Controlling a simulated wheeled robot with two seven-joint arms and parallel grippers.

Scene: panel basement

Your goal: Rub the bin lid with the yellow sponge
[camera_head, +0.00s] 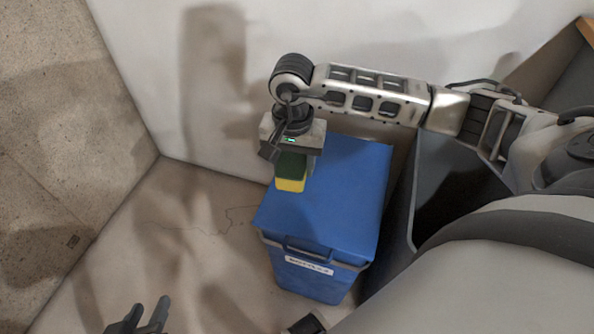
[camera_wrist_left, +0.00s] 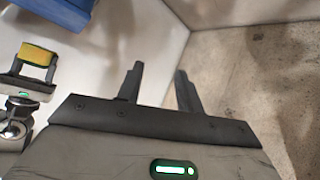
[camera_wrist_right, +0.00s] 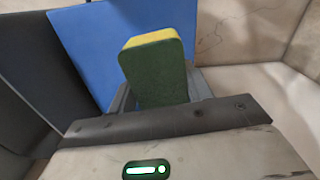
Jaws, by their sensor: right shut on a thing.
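The yellow sponge (camera_head: 290,183) has a dark green side and is held in my right gripper (camera_head: 292,160). It also shows in the right wrist view (camera_wrist_right: 155,72), upright between the fingers, and in the left wrist view (camera_wrist_left: 37,55). The blue bin lid (camera_head: 335,195) lies flat and closed on the blue bin (camera_head: 308,278). The sponge is over the left part of the lid; I cannot tell whether it touches. My left gripper (camera_head: 145,310) is open and empty, low at the left, away from the bin; its spread fingers show in the left wrist view (camera_wrist_left: 160,85).
A dark grey open container (camera_head: 428,165) stands right of the bin. A pale wall (camera_head: 260,50) is behind it, and a rough concrete surface (camera_head: 50,110) is at the left. The floor (camera_head: 190,230) left of the bin is clear.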

